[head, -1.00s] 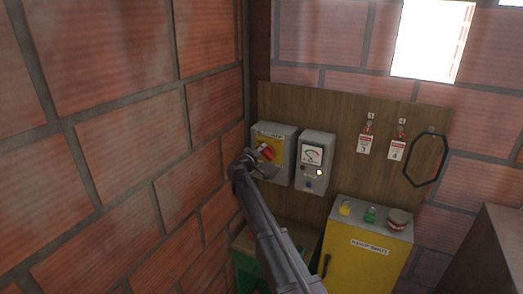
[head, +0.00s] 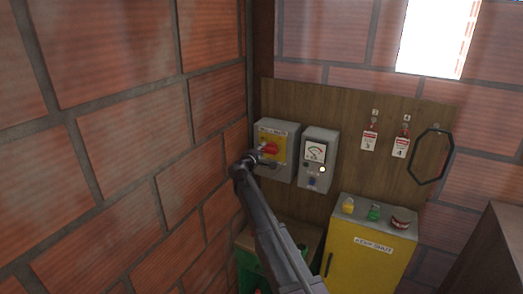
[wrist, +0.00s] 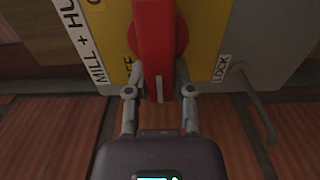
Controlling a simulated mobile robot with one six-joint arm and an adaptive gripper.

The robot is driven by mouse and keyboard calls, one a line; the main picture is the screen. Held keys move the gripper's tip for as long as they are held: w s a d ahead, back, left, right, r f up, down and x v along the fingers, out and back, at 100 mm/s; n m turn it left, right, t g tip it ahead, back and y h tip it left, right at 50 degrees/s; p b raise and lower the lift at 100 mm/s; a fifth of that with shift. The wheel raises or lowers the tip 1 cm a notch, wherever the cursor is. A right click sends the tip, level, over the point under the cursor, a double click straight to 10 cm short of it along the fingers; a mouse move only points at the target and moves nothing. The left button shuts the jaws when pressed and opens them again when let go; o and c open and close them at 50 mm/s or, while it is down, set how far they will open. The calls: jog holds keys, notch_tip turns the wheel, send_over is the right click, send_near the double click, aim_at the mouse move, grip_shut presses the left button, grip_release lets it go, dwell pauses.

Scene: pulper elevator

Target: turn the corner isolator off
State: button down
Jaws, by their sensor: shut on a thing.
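The corner isolator (head: 277,173) is a grey box with a yellow face and a red handle (head: 270,148), on the board by the brick corner. In the wrist view the red handle (wrist: 153,40) runs down between my fingers, over a round red base on the yellow plate (wrist: 205,30). My gripper (wrist: 160,82) is shut on the handle's near end, one finger on each side. In the head view my gripper (head: 264,158) is at the box front, partly covering it. A "LOCK" label shows to the right of the fingers; a label on the left is partly hidden by a finger.
A grey meter box (head: 318,160) stands close on the right. A yellow cabinet (head: 368,250) with padlocks and a tin on top is lower right. Tags (head: 370,140) and a black hasp-like loop (head: 431,157) hang on the board. The brick wall (head: 140,150) is close on the left.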

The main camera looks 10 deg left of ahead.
jog(key=shift+d+f, duration=0.1)
jog(key=shift+d, duration=0.05)
jog(key=shift+c, duration=2.4)
grip_release()
jog(key=v, duration=1.2)
